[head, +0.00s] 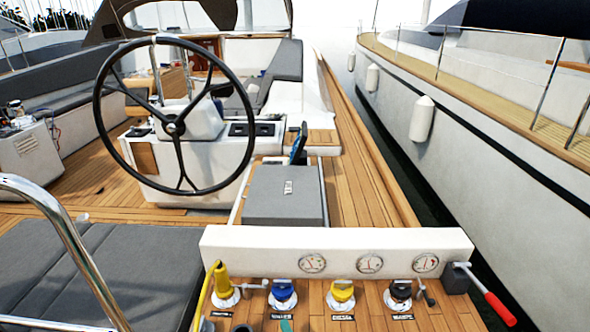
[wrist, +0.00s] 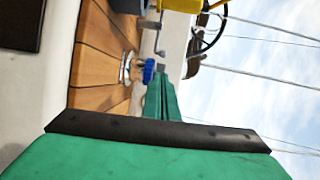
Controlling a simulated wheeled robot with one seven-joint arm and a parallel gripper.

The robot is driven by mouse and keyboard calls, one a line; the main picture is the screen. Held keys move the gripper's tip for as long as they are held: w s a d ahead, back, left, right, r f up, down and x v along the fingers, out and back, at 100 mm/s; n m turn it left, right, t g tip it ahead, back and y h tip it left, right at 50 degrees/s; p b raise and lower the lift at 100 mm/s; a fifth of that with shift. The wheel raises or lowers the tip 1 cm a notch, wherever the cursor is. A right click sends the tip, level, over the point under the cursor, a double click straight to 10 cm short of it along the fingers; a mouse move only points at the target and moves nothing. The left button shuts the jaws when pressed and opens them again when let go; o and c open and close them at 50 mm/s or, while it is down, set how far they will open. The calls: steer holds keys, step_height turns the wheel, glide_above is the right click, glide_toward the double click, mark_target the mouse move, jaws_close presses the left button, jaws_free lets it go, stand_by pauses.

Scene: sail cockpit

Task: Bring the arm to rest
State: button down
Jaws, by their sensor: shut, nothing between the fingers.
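My gripper (wrist: 163,85) shows in the wrist view as two green fingers side by side, closed together with nothing between them. They reach up from a black band and a green body at the bottom of that view. A blue-topped deck fitting (wrist: 149,71) appears just beyond the fingertips, apart from them as far as I can tell. In the head view a small green tip (head: 286,325) shows at the bottom edge, near the row of deck fittings; most of the arm is out of view.
A white gauge panel (head: 225,244) spans the front, above yellow (head: 341,290), blue (head: 283,291) and black (head: 400,290) fittings. A red-handled lever (head: 500,308) sticks out at right. A steering wheel (head: 99,120) stands behind. Grey cushions (head: 100,270) lie left.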

steer(key=s+d+f+n+g+h, duration=0.1)
steer(key=s+f+n+h, duration=0.2)
steer(key=s, duration=0.7)
steer(key=s+d+f+n+h, duration=0.15)
steer(key=s+f, duration=0.25)
steer(key=s, duration=0.6)
steer(key=s+r+n+h, duration=0.1)
steer(key=s+r+n, duration=0.3)
steer(key=s, duration=0.5)
steer(key=s+r+n+h, duration=0.1)
steer(key=s+r+n, duration=0.4)
steer(key=s, duration=0.4)
steer(key=shift+d+r, duration=0.25)
steer(key=shift+r, duration=0.65)
